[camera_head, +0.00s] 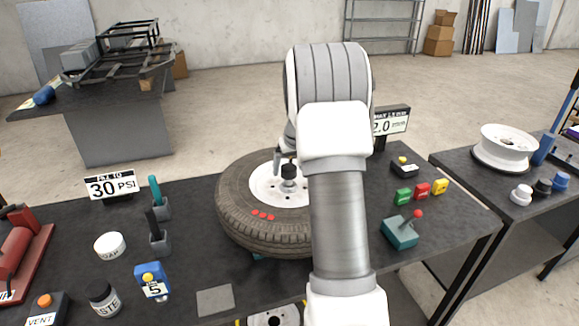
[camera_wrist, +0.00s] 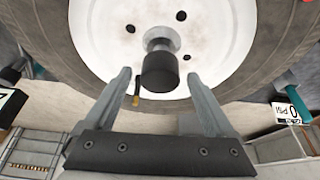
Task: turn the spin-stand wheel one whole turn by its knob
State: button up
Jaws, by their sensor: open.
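Contact cannot be told. My arm hides the wheel's right part in the head view.
Signs, a teal joystick box (camera_head: 401,231) and coloured blocks (camera_head: 422,190) stand right of the wheel. Tool holders (camera_head: 159,240), a blue box (camera_head: 153,281) and jars stand left. A second table (camera_head: 460,165) carries another rim.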

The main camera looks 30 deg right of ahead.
grip_shut()
dwell(0.3)
jog(key=shift+b, duration=0.35)
jog(key=n+y+b, duration=0.1)
jog(key=n+b, duration=0.1)
jog(key=n, duration=0.1)
jog(key=shift+d+f, duration=0.1)
jog(key=shift+d, duration=0.1)
jog(key=n+y, duration=0.1)
jog(key=n, duration=0.1)
jog(key=shift+n, duration=0.3)
jog(key=shift+n+g+y, duration=0.3)
jog(key=shift+n+y, duration=0.5)
jog(key=shift+n, duration=1.1)
